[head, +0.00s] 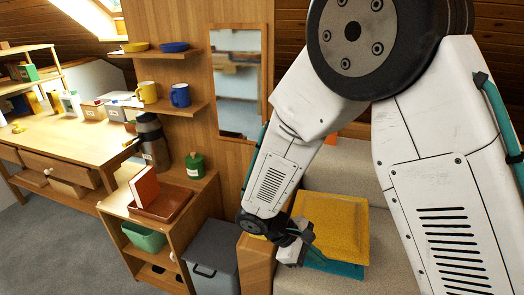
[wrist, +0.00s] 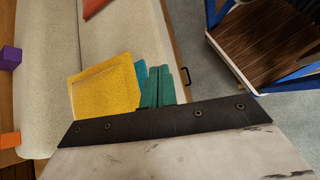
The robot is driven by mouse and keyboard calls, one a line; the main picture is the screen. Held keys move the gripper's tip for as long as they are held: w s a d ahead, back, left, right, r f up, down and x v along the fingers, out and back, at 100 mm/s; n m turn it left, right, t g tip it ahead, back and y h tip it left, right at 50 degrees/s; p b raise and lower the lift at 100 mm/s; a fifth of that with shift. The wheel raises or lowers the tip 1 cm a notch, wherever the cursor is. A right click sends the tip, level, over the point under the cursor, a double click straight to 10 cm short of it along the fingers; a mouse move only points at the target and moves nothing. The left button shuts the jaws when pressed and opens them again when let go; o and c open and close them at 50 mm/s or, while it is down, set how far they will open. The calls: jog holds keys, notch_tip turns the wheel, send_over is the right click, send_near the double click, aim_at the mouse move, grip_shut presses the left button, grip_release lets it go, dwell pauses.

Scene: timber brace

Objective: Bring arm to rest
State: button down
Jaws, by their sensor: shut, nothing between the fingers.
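My arm reaches down across the right half of the head view, white with dark joints. My gripper (head: 308,246) is at its lower end, in front of the sofa and close to the yellow cushion in the picture. In the wrist view the teal fingers of my gripper (wrist: 165,80) show beyond a dark plate, close together and empty. The yellow cushion (head: 334,222) lies on the sofa with a teal item (head: 338,267) under its front edge. The cushion also shows left of the fingers in the wrist view (wrist: 104,88). I cannot tell the gap between fingers and cushion.
A low wooden cabinet (head: 187,222) holds a brown tray (head: 163,204) and a red book (head: 144,186). A grey bin (head: 211,259) stands beside it. Mugs sit on a wall shelf (head: 165,108). A workbench (head: 62,147) is at left, with clear grey floor before it.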

jog(key=s+d+r+m+t+y, duration=0.1)
jog(key=s+d+r+m+y, duration=0.3)
jog(key=r, duration=0.8)
jog(key=s+d+r+m+t+y, duration=0.1)
jog(key=s+d+r+m+y, duration=0.4)
jog(key=s+r, duration=0.8)
jog(key=shift+d+r+m+t, duration=0.15)
jog(key=shift+d+m+t, duration=0.25)
jog(key=shift+d+m, duration=1.3)
jog(key=shift+s, duration=0.1)
